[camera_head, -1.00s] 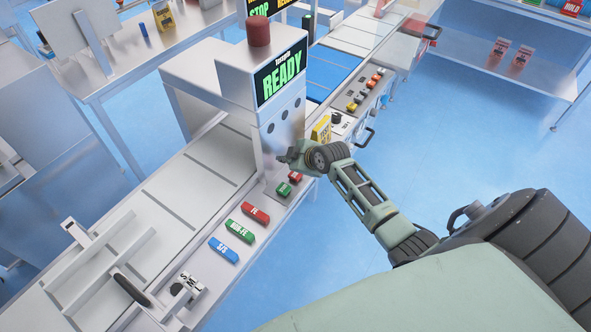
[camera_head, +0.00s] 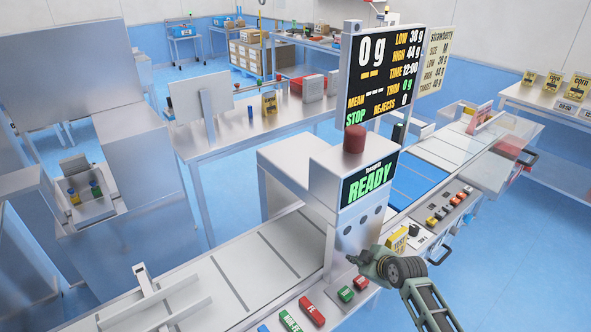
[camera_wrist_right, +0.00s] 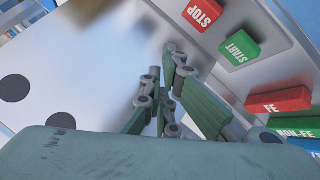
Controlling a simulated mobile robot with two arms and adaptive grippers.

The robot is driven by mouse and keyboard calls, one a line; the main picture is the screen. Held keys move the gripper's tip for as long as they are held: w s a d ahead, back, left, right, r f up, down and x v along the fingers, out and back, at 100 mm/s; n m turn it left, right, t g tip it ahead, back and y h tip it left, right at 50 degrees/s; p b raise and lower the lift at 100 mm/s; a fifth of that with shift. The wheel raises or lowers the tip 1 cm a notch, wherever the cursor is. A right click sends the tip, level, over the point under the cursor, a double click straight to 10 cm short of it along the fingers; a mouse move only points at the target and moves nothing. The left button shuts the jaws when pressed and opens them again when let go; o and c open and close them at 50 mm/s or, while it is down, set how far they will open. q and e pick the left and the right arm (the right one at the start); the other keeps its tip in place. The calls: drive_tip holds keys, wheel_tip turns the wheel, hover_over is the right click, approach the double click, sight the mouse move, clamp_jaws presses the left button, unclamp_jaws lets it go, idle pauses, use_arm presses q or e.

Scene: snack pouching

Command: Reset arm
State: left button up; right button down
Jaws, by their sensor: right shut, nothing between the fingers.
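My right gripper (camera_head: 358,262) is in front of the metal detector housing (camera_head: 345,250), whose screen reads READY. In the right wrist view the fingers of my right gripper (camera_wrist_right: 168,88) are shut with nothing between them. A red STOP button (camera_wrist_right: 202,13) and a green START button (camera_wrist_right: 239,48) lie just beyond and to the right of the fingers. In the head view the green button (camera_head: 346,294) and red button (camera_head: 360,282) sit below the gripper, apart from it. My left gripper is not in view.
A conveyor (camera_head: 235,285) runs through the housing, with red FE (camera_head: 312,311) and green NON-FE (camera_head: 290,321) blocks along its near edge. A scale display (camera_head: 380,75) reads 0 g. A yellow TEST box (camera_head: 397,239) stands right of the gripper. Blue floor (camera_head: 510,270) is clear at right.

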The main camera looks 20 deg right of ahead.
drive_tip(key=shift+g+y, duration=0.3)
drive_tip(key=shift+g, duration=0.2)
drive_tip(key=s+a, duration=0.1)
drive_tip(key=s+a+f, duration=0.1)
drive_tip(key=s+a, duration=0.2)
drive_tip(key=s, duration=0.1)
drive_tip(key=shift+a+f, duration=0.3)
drive_tip(key=shift+a, duration=0.05)
drive_tip(key=s+a+r+m+g, duration=0.2)
drive_tip(key=s+a+r+m, duration=0.15)
drive_tip(key=s, duration=0.65)
drive_tip(key=s+a+r+m+g+h, duration=0.15)
drive_tip(key=s+a, duration=0.25)
drive_tip(key=s, duration=0.6)
drive_tip(key=s+a+r+m+g+y, duration=0.1)
drive_tip(key=s+a+r+m, duration=0.2)
drive_tip(key=s, duration=0.7)
wheel_tip(320, 180, down, 32)
drive_tip(key=g+b, duration=0.2)
drive_tip(key=b, duration=0.3)
drive_tip(key=s+d+f+b, duration=0.3)
drive_tip(key=s+f+b, duration=0.1)
drive_tip(key=s+f, duration=1.4)
wheel_tip(320, 180, down, 3)
drive_tip(key=shift+r+n+g+h+b, duration=0.2)
drive_tip(key=shift+n+g+h+b, duration=0.1)
drive_tip(key=shift+g+h+b, duration=0.05)
